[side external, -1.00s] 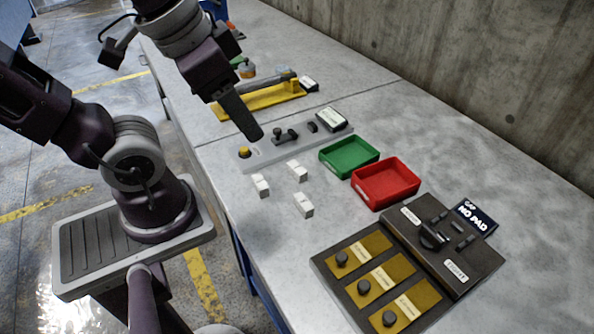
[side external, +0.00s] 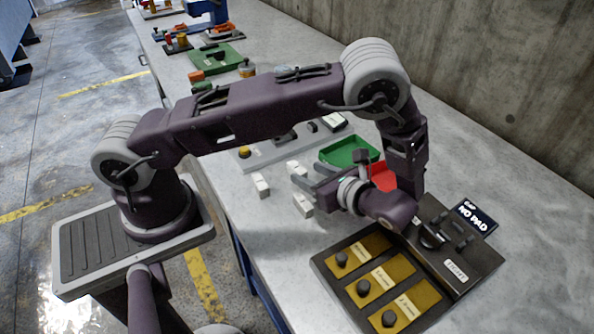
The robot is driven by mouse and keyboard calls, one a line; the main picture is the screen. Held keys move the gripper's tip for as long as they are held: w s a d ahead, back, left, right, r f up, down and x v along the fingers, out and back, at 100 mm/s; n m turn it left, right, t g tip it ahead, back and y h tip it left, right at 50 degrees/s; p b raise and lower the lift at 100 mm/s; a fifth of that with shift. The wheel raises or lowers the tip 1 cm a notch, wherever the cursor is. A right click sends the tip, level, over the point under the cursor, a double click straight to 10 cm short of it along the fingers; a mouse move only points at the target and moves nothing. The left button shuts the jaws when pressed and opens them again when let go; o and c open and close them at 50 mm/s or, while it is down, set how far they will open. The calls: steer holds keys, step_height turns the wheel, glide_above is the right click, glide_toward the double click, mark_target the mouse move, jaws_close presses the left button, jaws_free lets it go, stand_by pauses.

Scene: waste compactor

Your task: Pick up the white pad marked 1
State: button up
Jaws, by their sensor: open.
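Three small white pads stand on the grey bench: one at the left (side external: 261,185), one at the back (side external: 297,168) and one at the front (side external: 303,205). Their marks are too small to read, so I cannot tell which is marked 1. My gripper (side external: 311,178) is open, with its fingers pointing left towards the back and front pads. It appears empty. A finger partly overlaps the pads in this view, and I cannot tell whether it touches any.
A green tray (side external: 340,148) and a red tray (side external: 382,178) lie behind my gripper, partly hidden. A dark panel with yellow plates (side external: 384,279) is at the front right. A "NO PAD" sign (side external: 474,217) stands at the right. A grey button plate (side external: 262,156) lies behind the pads.

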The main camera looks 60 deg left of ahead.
mark_target(299, 169)
steer(key=x, duration=0.5)
steer(key=shift+a, duration=0.1)
jaws_close()
